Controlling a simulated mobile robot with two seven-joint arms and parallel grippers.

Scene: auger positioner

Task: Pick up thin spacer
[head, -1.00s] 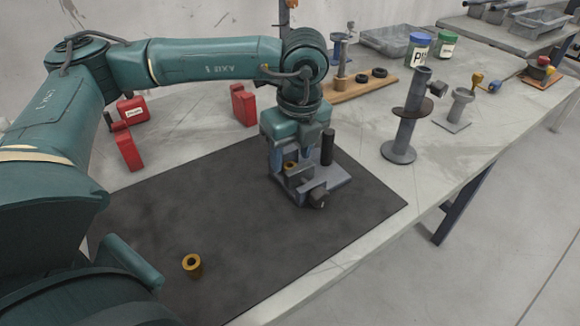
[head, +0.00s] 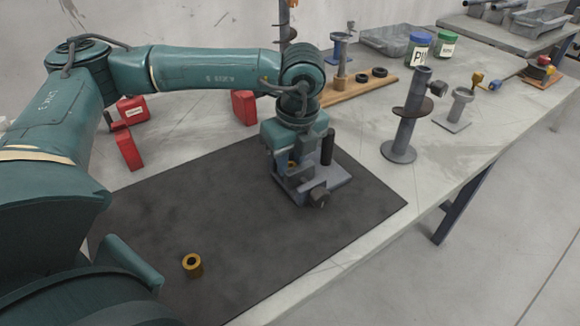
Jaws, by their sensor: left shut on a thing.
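My left gripper (head: 290,184) points down over a grey fixture (head: 328,183) on the dark mat. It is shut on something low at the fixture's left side. A small yellow part (head: 291,165) shows between its fingers; it may be the thin spacer, but the fingers hide most of it. A yellow ring-shaped spacer (head: 192,265) with a dark hole stands alone at the front of the mat, apart from the gripper. My right gripper is not in view.
The fixture has an upright black post (head: 327,147) and a dark knob (head: 319,198). A grey stand with a brown disc (head: 408,112) is to the right. Red boxes (head: 128,150) and a wooden board (head: 350,88) lie behind. The mat (head: 235,235) is mostly clear.

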